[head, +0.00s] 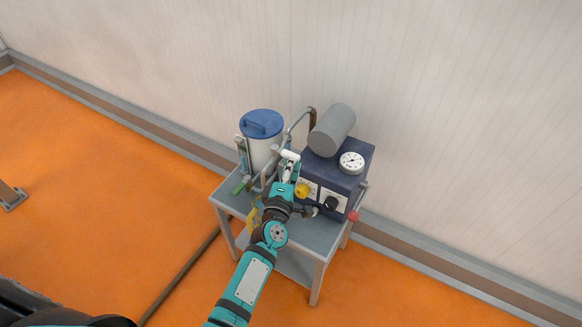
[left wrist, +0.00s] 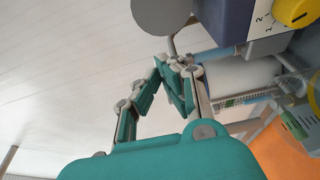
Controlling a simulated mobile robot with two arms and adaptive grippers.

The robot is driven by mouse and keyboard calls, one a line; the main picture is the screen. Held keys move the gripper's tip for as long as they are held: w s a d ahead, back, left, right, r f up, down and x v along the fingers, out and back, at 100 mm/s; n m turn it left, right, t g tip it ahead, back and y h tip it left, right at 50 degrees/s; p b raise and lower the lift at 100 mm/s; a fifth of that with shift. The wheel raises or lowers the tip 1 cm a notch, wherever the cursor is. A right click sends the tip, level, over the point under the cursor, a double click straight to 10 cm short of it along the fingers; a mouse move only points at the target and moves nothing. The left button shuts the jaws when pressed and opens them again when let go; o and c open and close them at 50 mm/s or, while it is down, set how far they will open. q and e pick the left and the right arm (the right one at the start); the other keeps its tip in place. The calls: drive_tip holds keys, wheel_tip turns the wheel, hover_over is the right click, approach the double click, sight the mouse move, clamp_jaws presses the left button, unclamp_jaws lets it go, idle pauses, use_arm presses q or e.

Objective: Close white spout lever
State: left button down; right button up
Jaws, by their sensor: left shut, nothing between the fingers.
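The white spout lever (head: 290,155) shows in the head view as a small pale piece near the bent grey pipe, between the blue-lidded cylinder (head: 262,140) and the dark blue unit (head: 362,180). My left gripper (head: 287,170) reaches up to it from below, with its fingers just beneath or against it; I cannot tell if they touch. In the left wrist view, my left gripper (left wrist: 174,72) is shut with nothing between its fingertips, which are close to the grey pipework. The lever cannot be made out clearly there. My right gripper is not in view.
The equipment stands on a grey metal table (head: 318,246) by a pale wall. A grey drum (head: 333,130), a dial gauge (head: 351,163) and a yellow knob (head: 302,190) crowd the right side. The yellow knob also shows in the left wrist view (left wrist: 296,12). The orange floor is open on the left.

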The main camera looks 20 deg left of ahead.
use_arm(q)
drive_tip(key=s, duration=1.2)
drive_tip(key=shift+d, duration=0.35)
drive_tip(key=s+d+f+m+g+h, duration=0.1)
drive_tip(key=s+f+m+g, duration=0.3)
drive_tip(key=f, duration=0.6)
drive_tip(key=s+d+f+m+g+h, duration=0.15)
drive_tip(key=s+f+m, duration=0.3)
drive_tip(key=f, duration=0.65)
drive_tip(key=s+f+m+g+h, duration=0.1)
drive_tip(key=s+f+m+g, duration=0.25)
drive_tip(key=s+f, duration=0.45)
drive_tip(key=s+a+f+m+g+y, duration=0.1)
drive_tip(key=s+a+f+m+g, duration=0.3)
drive_tip(key=s+f, duration=0.4)
drive_tip(key=s+a+f+m+g+y, duration=0.1)
drive_tip(key=s+a+f+m+g, duration=0.3)
drive_tip(key=s+f, duration=0.5)
drive_tip(key=s+a+m, duration=0.1)
drive_tip(key=s+a, duration=0.1)
drive_tip(key=s, duration=0.5)
drive_tip(key=shift+f+y, duration=0.1)
drive_tip(key=shift+y, duration=0.15)
